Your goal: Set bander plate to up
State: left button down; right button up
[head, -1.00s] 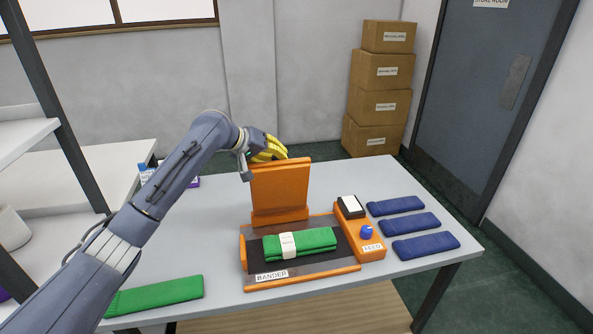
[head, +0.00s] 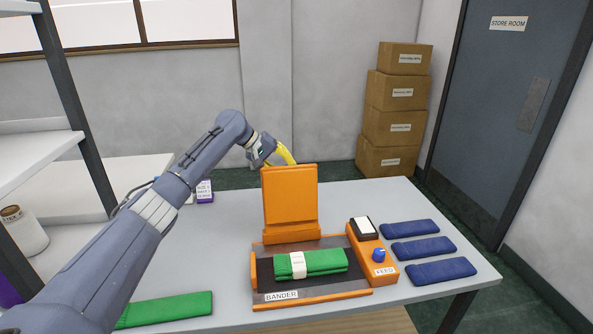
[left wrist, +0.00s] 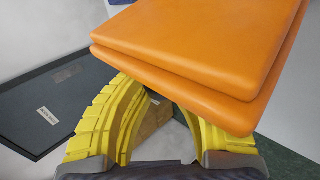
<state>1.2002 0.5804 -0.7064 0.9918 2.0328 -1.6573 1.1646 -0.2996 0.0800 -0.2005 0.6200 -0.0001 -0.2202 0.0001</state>
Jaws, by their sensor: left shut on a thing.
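The orange bander plate (head: 290,198) stands upright at the back of the bander (head: 311,298). In the left wrist view the plate (left wrist: 205,45) fills the upper right, its edge over the fingers. My left gripper (head: 283,154) is at the plate's top edge, with its yellow fingers partly hidden behind the plate. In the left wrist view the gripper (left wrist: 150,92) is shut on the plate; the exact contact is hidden. A folded green knit with a white band (head: 322,262) lies on the bander's dark bed. My right gripper is not in view.
A feed unit (head: 372,255) with a blue knob is at the bander's right. Several blue folded knits (head: 417,249) lie farther right. Another green knit (head: 165,309) lies at the front left. A shelf rack (head: 62,90) stands at the left.

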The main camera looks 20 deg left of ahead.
pick_arm(q)
jog(key=shift+w+a+r, duration=0.25)
jog(key=shift+a, duration=0.25)
jog(key=c, duration=1.4)
grip_release()
jog(key=shift+o, duration=1.1)
jog(key=shift+w+f, duration=0.3)
jog(key=shift+o, duration=0.7)
jog(key=shift+f, duration=0.1)
jog(key=shift+s+d, duration=0.2)
jog(key=v, duration=1.2)
